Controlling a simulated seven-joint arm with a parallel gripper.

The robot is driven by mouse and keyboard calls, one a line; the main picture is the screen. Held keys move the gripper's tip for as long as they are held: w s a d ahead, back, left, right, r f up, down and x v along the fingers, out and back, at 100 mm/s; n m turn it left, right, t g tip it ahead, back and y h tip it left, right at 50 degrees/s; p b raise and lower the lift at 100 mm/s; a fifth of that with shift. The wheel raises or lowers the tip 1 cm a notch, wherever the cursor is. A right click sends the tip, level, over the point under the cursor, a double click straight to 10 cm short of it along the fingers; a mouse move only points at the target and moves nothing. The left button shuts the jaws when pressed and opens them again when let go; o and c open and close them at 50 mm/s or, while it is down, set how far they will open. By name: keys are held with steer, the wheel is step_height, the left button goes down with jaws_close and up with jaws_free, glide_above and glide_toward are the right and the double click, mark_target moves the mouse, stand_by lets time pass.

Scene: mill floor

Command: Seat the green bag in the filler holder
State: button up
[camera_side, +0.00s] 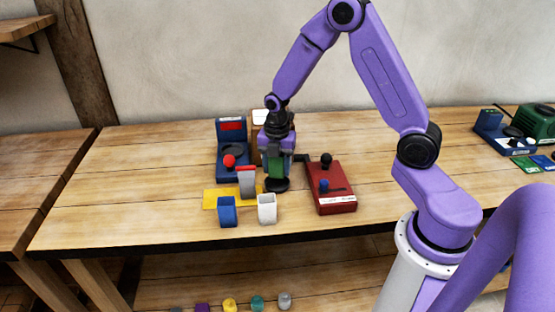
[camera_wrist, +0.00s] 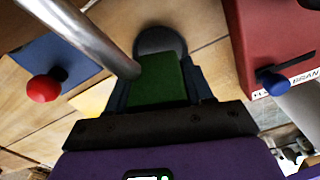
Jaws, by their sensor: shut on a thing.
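My gripper (camera_side: 277,157) points down over the middle of the bench, shut on the green bag (camera_side: 276,169). In the wrist view the bag (camera_wrist: 158,82) sits between the two fingers. A dark round base (camera_side: 277,186) is directly under the bag in the side view, and its disc (camera_wrist: 160,40) shows just beyond the bag in the wrist view. I take it to be part of the filler holder; I cannot tell whether the bag touches it. A silver tube (camera_wrist: 92,36) ends close to the bag's left corner in the wrist view.
A blue scale (camera_side: 232,172) with a red knob (camera_side: 229,161) stands left, a red machine (camera_side: 330,188) with a blue-knobbed lever right. A yellow mat (camera_side: 210,199) lies in front, near blue (camera_side: 228,212), white (camera_side: 267,210) and grey (camera_side: 246,184) containers. The bench's left side is clear.

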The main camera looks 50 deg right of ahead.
mark_target(277, 174)
steer(key=shift+f, duration=1.35)
steer(key=shift+f, duration=0.3)
stand_by(3.3)
steer(key=shift+r, duration=0.8)
steer(key=shift+f, duration=0.75)
stand_by(1.0)
steer(key=o, duration=0.8)
